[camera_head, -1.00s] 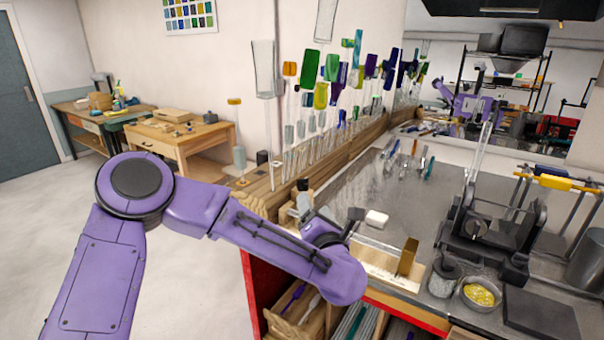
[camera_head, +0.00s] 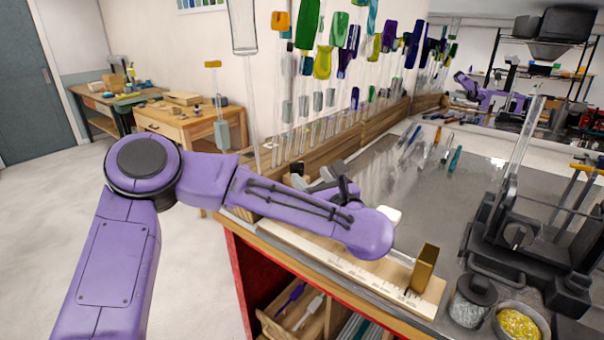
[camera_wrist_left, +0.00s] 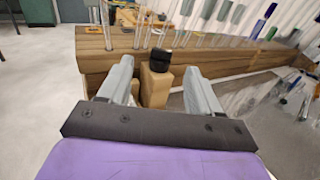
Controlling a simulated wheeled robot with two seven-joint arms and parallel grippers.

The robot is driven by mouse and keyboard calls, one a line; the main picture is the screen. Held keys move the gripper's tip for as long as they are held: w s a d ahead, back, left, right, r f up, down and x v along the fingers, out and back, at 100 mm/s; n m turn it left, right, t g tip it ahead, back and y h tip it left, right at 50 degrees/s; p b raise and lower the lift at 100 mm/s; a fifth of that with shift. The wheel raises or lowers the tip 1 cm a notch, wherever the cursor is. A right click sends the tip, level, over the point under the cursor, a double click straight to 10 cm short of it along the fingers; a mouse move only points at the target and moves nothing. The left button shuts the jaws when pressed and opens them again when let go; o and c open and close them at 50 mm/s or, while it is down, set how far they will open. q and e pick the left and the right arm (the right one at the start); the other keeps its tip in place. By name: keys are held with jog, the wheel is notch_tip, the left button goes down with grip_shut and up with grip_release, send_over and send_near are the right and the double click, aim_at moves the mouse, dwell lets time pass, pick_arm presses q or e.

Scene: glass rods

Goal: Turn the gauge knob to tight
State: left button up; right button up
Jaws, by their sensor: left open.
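A black knob (camera_wrist_left: 161,60) tops a light wooden block (camera_wrist_left: 155,86) in the left wrist view, which I take for the gauge knob. A dark bit of it (camera_head: 297,168) shows behind my arm in the head view. My left gripper (camera_wrist_left: 158,68) is open, its two grey fingers on either side of the knob and block, with gaps showing. I cannot tell how far the tips reach past it. In the head view the left gripper (camera_head: 330,180) is partly hidden by my purple forearm. A wooden ruled board (camera_head: 375,275) bears a brass block (camera_head: 424,268).
Glass rods stand in a long wooden rack (camera_head: 300,155) along the wall, close behind the knob. A black burner-like device (camera_head: 520,235) and a bowl of yellow bits (camera_head: 520,322) are at the right. The grey bench top (camera_head: 400,190) has open room in its middle.

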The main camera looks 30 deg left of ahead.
aim_at(298, 165)
pick_arm(q)
jog(key=shift+w+f, duration=0.1)
jog(key=shift+f, duration=0.4)
jog(key=p+x, duration=0.4)
jog(key=x, duration=0.6)
jog(key=shift+w+r+p, duration=0.1)
jog(key=shift+w+p, duration=0.1)
jog(key=shift+p, duration=0.1)
jog(key=shift+w+a, duration=0.1)
jog(key=shift+w, duration=0.1)
pick_arm(e)
jog(key=r, duration=0.3)
jog(key=shift+w+r, duration=0.2)
jog(key=shift+r, duration=0.2)
pick_arm(q)
jog(key=shift+c, duration=0.4)
jog(key=c, duration=0.9)
pick_arm(e)
jog(key=shift+f, duration=0.1)
